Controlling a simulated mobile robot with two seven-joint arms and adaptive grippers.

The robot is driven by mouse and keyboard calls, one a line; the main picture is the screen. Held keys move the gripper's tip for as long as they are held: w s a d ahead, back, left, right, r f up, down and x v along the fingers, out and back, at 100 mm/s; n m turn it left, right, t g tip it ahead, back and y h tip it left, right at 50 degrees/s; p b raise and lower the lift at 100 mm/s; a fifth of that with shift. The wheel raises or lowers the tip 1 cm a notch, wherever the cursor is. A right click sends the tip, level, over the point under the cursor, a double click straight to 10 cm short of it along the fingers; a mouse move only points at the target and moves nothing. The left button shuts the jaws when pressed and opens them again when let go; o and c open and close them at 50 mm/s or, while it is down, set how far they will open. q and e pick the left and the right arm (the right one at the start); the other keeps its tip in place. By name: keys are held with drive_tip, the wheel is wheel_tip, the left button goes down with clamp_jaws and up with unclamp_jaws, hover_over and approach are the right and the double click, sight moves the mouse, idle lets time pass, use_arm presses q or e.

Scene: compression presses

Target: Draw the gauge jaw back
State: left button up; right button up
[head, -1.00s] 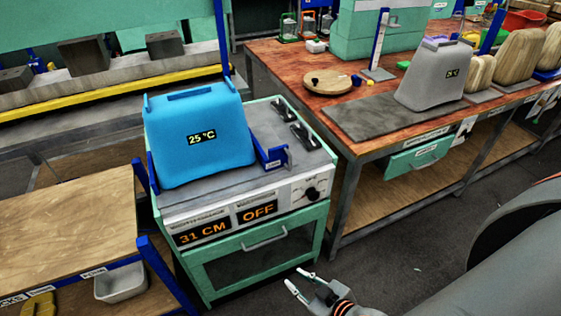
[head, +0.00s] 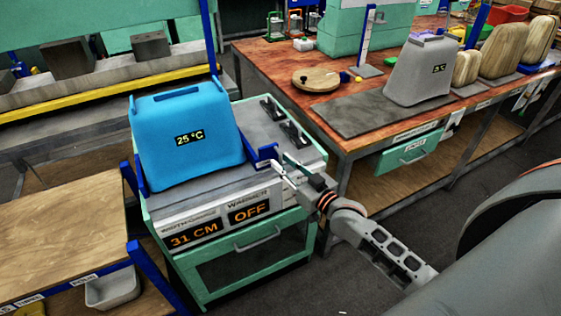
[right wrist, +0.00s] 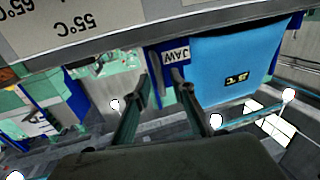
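The gauge jaw (head: 262,158) is a blue bracket on the grey top of the green warmer (head: 165,262), beside the right side of a blue block (head: 188,135) reading 25 °C. The front displays read 31 CM and OFF. My right gripper (head: 282,168) is at the jaw's right side. In the right wrist view, the jaw with its JAW label (right wrist: 169,57) is just beyond my right gripper's fingertips (right wrist: 163,80). The fingers are spread with a gap between them. I cannot tell whether they touch the jaw. My left gripper is out of view.
A wooden-topped bench (head: 262,62) stands behind, with a grey block (head: 421,72) and a round wooden board (head: 315,79). A wooden table (head: 62,232) with blue posts is close on the left. Black clamps (head: 293,132) sit on the warmer's top.

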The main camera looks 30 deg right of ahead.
drive_tip(key=shift+w+a, duration=0.2)
drive_tip(key=shift+w, duration=0.7)
drive_tip(key=shift+c, duration=0.5)
clamp_jaws()
drive_tip(key=shift+d, duration=0.1)
drive_tip(key=d, duration=0.8)
drive_tip(key=shift+d, duration=0.3)
